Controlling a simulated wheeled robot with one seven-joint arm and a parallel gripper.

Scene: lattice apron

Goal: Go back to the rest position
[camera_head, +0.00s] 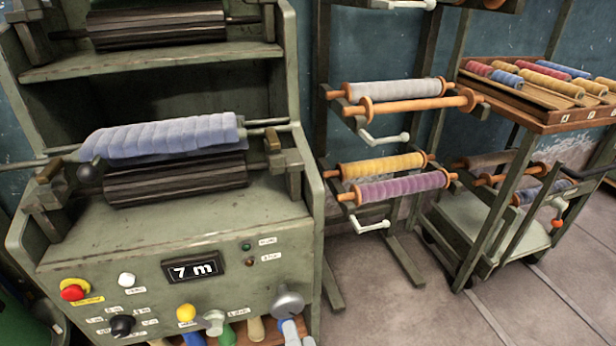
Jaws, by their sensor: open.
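My gripper is not in view, and no part of my arm shows clearly. In front of me stands a green machine (190,232) with a blue-grey wound roll (165,137) lying across it above a dark roller (175,182). Its small display (193,268) reads 7 m.
To the right, a rack holds a purple roll (405,187) and other rolls. Beyond it stands a wheeled cart (490,238). Floor (400,300) is clear at the lower right.

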